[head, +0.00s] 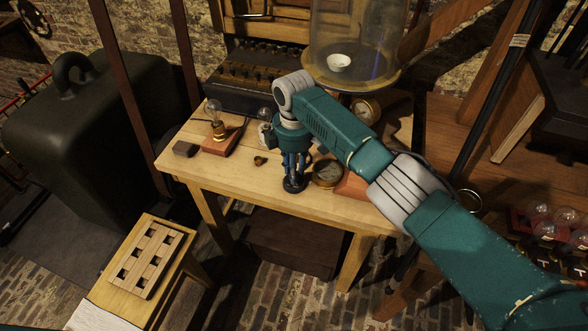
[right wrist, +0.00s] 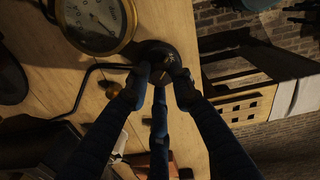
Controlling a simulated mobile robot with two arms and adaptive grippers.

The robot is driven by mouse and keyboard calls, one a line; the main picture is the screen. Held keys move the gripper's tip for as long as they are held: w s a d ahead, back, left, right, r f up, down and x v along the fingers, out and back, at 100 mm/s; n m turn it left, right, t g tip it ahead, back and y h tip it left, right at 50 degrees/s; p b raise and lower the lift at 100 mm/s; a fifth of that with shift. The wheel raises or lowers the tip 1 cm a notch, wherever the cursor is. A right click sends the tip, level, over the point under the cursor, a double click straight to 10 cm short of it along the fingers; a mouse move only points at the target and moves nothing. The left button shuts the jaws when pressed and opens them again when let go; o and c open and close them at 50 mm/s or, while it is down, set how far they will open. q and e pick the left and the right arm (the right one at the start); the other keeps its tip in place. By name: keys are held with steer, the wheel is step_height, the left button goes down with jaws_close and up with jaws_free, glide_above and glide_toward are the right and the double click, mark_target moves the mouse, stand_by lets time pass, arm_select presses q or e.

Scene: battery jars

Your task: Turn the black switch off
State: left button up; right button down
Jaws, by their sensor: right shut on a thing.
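The black switch (head: 294,187) has a dark round base and stands near the front edge of the wooden table (head: 230,173). In the right wrist view the switch (right wrist: 157,49) shows as a black round body at the ends of my fingers. My right gripper (head: 295,174) points down over it, with its dark blue fingers closed around its upper part. The right wrist view shows these fingertips (right wrist: 158,85) close in around it. The lever of the switch is hidden by the fingers, so I cannot tell its position. My left gripper is not in view.
A round brass gauge (head: 327,174) stands close right of the switch. A small brass knob (head: 259,160) and a bulb on a wooden base (head: 217,137) are to the left. A glass bell jar (head: 345,55) stands behind. A slotted wooden rack (head: 148,262) sits lower left.

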steer(key=c, duration=1.5)
jaws_free()
steer(key=shift+r, duration=0.15)
step_height(320, 180, up, 12)
steer(key=shift+f, duration=0.1)
